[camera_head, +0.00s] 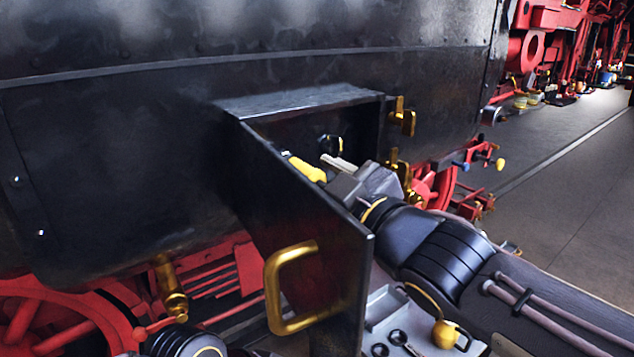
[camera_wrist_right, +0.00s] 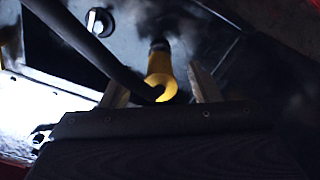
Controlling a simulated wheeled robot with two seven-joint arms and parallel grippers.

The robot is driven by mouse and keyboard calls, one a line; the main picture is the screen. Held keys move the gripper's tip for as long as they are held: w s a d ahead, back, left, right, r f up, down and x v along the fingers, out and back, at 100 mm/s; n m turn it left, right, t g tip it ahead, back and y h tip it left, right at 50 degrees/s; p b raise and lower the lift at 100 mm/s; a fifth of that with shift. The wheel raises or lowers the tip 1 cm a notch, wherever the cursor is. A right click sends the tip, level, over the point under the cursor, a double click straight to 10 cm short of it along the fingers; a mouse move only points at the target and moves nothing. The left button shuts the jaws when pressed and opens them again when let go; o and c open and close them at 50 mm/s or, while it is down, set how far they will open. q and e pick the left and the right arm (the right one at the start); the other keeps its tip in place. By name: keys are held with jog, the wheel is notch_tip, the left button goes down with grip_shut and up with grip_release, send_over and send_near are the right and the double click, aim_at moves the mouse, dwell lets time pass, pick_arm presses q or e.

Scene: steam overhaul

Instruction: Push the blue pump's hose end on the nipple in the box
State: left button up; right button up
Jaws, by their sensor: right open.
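The black box (camera_head: 300,100) on the engine's side stands open, its door (camera_head: 300,205) swung toward me with a brass handle (camera_head: 290,287). My right gripper (camera_head: 342,168) reaches inside it. A yellow hose end (camera_head: 305,169) shows beside the fingers. In the right wrist view the yellow hose end (camera_wrist_right: 160,78) lies between the two open fingers, with gaps to both. Its far end meets a short dark stub (camera_wrist_right: 160,46) at the box wall, seemingly the nipple; how far it is on, I cannot tell. I cannot make out the blue pump. My left gripper is out of view.
A dark hose (camera_wrist_right: 92,45) crosses the right wrist view toward the yellow end. Brass latch parts (camera_head: 402,117) stand on the box's right edge. A grey tray (camera_head: 385,305) with small parts lies below my right arm. Open floor (camera_head: 570,180) lies at right.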

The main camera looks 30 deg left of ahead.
jog(key=p+v, duration=0.2)
jog(key=v, duration=0.5)
jog(key=w+d+f+m+t+h, duration=0.15)
jog(key=d+f+m+h, duration=0.3)
jog(key=d, duration=0.55)
jog(key=w+d+f+m+t+h, duration=0.1)
jog(key=w+d+f+m+h, duration=0.25)
jog(key=d, duration=0.55)
jog(key=d+f+m+t+h, duration=0.1)
jog(key=d+f+m+h, duration=0.4)
jog(key=d, duration=0.5)
jog(key=s+d+f+m+g, duration=0.2)
jog(key=s+d+f+m, duration=0.2)
jog(key=s+f, duration=0.3)
jog(key=s+d+f+m+g, duration=0.3)
jog(key=s+d+f+m, duration=0.1)
jog(key=s+f, duration=0.3)
jog(key=shift+s+d, duration=0.75)
jog(key=shift+d, duration=0.15)
